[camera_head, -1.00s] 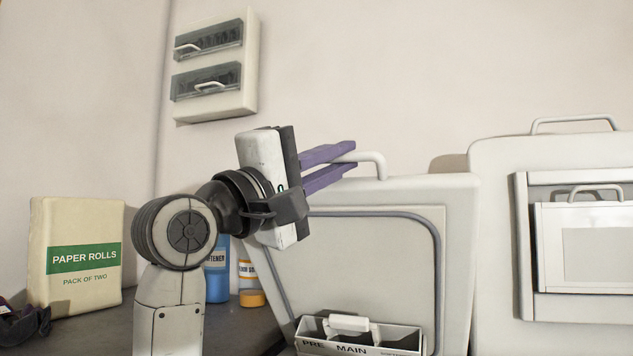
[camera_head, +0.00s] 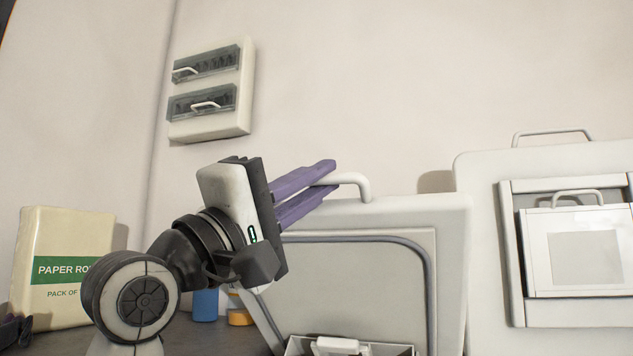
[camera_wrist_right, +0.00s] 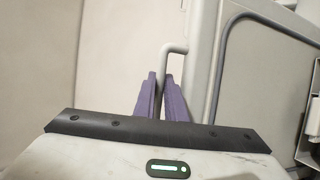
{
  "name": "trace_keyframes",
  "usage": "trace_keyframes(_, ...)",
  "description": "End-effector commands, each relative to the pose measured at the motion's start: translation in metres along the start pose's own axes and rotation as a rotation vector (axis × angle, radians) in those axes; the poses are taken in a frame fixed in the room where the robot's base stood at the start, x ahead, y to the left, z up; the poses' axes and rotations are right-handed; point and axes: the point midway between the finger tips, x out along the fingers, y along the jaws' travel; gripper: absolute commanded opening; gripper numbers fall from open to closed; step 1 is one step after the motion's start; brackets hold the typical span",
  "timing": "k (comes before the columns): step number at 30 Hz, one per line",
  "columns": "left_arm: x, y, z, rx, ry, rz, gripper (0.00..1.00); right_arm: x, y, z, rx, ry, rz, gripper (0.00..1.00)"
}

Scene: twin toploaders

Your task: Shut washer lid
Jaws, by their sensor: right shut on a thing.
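The pale washer lid (camera_head: 450,250) stands raised, its inner face with a grey seal turned toward me. A white bar handle (camera_head: 358,182) sits on its top edge. My right gripper (camera_head: 318,190) has its purple fingers shut on this handle. In the right wrist view the handle (camera_wrist_right: 165,65) runs down between the fingertips (camera_wrist_right: 162,95), beside the lid (camera_wrist_right: 201,60). The handle's far end is hidden by the fingers. A dark part at the lower left edge of the head view looks like my left gripper (camera_head: 14,331); its jaws are not clear.
A second pale lid (camera_head: 480,230) with a handle stands raised at the right, a framed panel on it. A dispenser tray (camera_head: 380,349) is low in front. A paper rolls pack (camera_head: 60,238), a blue bottle (camera_head: 205,305) and an orange-based container (camera_head: 240,316) stand left. A cabinet (camera_head: 240,100) hangs on the wall.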

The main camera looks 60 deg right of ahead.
Motion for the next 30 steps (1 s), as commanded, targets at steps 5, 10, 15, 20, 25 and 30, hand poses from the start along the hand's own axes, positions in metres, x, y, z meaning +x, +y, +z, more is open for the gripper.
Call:
trace_keyframes(5,0.000,0.000,0.000,0.000,0.000,-0.001,0.00,0.000,0.000,-0.001,-0.001,0.002,0.001,0.18)
trace_keyframes(10,0.000,0.000,0.000,0.000,0.000,-0.001,0.00,0.000,0.000,-0.001,0.000,0.001,0.000,0.18)
trace_keyframes(15,0.000,0.000,0.000,0.001,0.000,-0.001,0.00,-0.007,0.000,-0.001,-0.001,0.004,0.001,0.18)
trace_keyframes(20,-0.001,-0.001,0.000,0.002,-0.003,-0.004,0.00,-0.034,0.000,-0.002,-0.002,0.006,0.002,0.18)
trace_keyframes(25,0.000,-0.002,0.003,0.003,-0.013,-0.008,0.00,-0.068,0.000,-0.002,-0.003,0.005,0.001,0.18)
trace_keyframes(30,0.001,-0.003,0.004,0.004,-0.018,-0.011,0.00,-0.093,0.000,-0.002,-0.003,0.004,0.001,0.18)
